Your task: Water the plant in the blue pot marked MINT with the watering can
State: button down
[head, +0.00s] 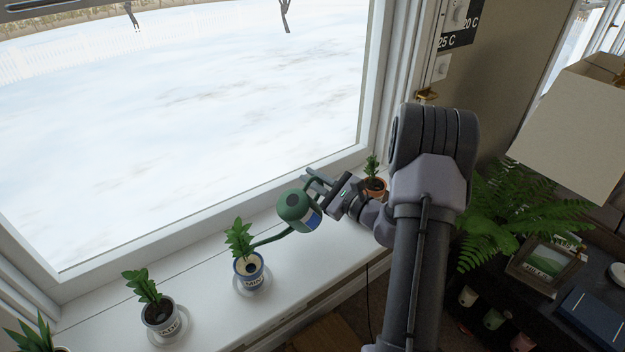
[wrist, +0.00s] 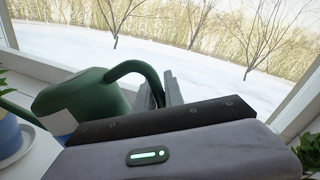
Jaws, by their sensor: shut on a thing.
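The green watering can (head: 292,207) is tilted, with its spout pointing left over the windowsill. My gripper (head: 314,178) is shut on its handle; the wrist view shows the fingers (wrist: 165,92) at the curved green handle (wrist: 138,70). The blue pot with the MINT label (head: 247,271) stands on a saucer on the sill and holds a leafy plant (head: 239,240). The spout tip ends near the pot's rim, beside the plant; I cannot tell whether water flows. Part of the blue pot (wrist: 8,137) shows at the left edge of the wrist view.
A grey-white potted plant (head: 161,316) stands left of the blue pot, with another plant (head: 38,338) in the corner. A terracotta pot (head: 375,187) stands behind my wrist. The window borders the sill (head: 200,285). A fern, lamp and picture frame are at right.

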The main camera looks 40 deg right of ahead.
jog(key=shift+a+r+n+p, duration=0.5)
jog(key=shift+a+r+n, duration=1.25)
jog(key=shift+r, duration=2.2)
jog(key=d+f+m+p, duration=0.1)
jog(key=d+f+m, duration=0.7)
jog(key=f, duration=0.4)
jog(key=shift+w+m+p, duration=0.35)
jog(key=shift+w+m, duration=0.05)
jog(key=shift+m, duration=0.45)
